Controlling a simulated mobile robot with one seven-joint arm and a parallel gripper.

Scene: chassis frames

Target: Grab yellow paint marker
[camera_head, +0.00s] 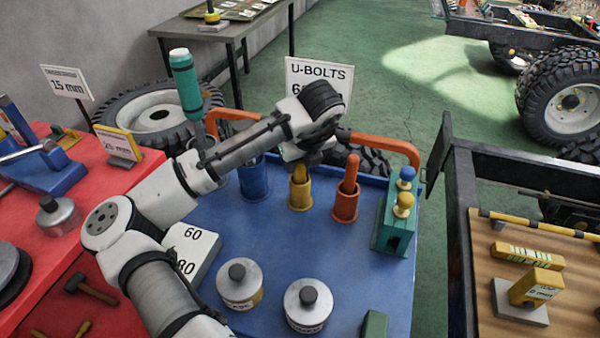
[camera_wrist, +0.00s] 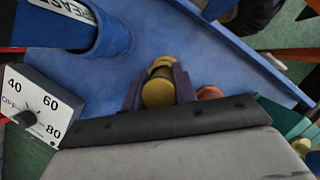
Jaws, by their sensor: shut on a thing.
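The yellow paint marker (camera_head: 299,174) stands upright in a yellow cup (camera_head: 300,196) on the blue cart top. In the wrist view the yellow marker's round end (camera_wrist: 158,93) sits between the two dark fingers, with part of the cup rim showing just beyond it. My gripper (camera_head: 299,166) is directly above the cup, and in the wrist view its fingers (camera_wrist: 159,92) are shut on the marker. My wrist hides the marker's upper part in the head view.
An orange marker in its orange cup (camera_head: 346,203) stands close on the right. A blue cup (camera_head: 254,180) is on the left. A green block with knobs (camera_head: 393,228) is at the right edge. Lidded tins (camera_head: 240,284) and a dial box (camera_head: 190,251) are nearer. An orange rail (camera_head: 385,142) runs behind.

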